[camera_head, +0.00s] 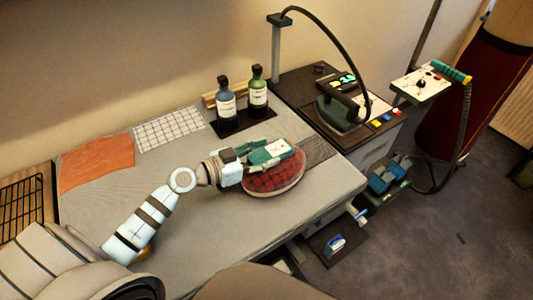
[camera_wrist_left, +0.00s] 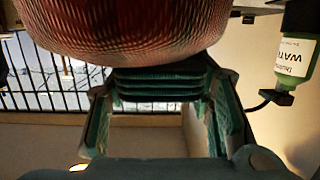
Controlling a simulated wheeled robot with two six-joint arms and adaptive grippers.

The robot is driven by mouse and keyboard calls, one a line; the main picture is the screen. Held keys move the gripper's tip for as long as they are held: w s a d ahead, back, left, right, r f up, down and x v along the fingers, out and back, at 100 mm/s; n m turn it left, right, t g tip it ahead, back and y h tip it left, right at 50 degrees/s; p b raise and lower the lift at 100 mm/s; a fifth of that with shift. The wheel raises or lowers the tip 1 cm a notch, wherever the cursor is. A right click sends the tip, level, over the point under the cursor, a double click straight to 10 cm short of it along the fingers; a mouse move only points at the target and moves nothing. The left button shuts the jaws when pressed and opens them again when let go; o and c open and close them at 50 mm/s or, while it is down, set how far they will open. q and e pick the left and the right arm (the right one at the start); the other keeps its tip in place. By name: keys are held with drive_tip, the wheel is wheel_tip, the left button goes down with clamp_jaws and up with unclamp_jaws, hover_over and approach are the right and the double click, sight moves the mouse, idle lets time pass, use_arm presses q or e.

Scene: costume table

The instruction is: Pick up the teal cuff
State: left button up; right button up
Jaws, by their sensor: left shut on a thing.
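My left gripper (camera_head: 270,151) reaches in from the left over a red checked pressing cushion (camera_head: 273,182) on the grey table. In the left wrist view, the gripper's two green fingers stand on either side of a dark teal ribbed piece, the teal cuff (camera_wrist_left: 160,82). The gripper is shut on it. The cushion (camera_wrist_left: 125,25) fills the top of that view, close beside the cuff; I cannot tell whether they touch. In the head view the green of the fingers and the cuff are hard to tell apart. My right gripper is not in view.
Two labelled bottles (camera_head: 226,103) (camera_head: 258,93) stand on a dark tray behind the cushion. An orange cloth (camera_head: 97,163) and a white grid sheet (camera_head: 170,129) lie at the back left. The table's front is clear.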

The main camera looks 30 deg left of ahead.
use_arm(q)
wheel_tip(320, 180, up, 20)
drive_tip(key=p, duration=0.6)
drive_tip(key=s+d+r+m+g+h, duration=0.2)
drive_tip(key=s+d+r+m+h, duration=0.1)
drive_tip(key=s+d, duration=0.1)
drive_tip(key=s+d+f+m+g+h+b, duration=0.2)
drive_tip(key=s+f, duration=0.6)
drive_tip(key=s, duration=0.1)
drive_tip(key=w+a+r+n+t+y+p, duration=0.1)
drive_tip(key=w+r+n+t+p, duration=0.1)
drive_tip(key=w+r, duration=0.65)
drive_tip(key=n+t+y, duration=0.2)
drive_tip(key=n+y, duration=0.1)
drive_tip(key=y, duration=0.1)
hover_over(263, 155)
wheel_tip(263, 155, down, 4)
drive_tip(key=shift+r, duration=0.25)
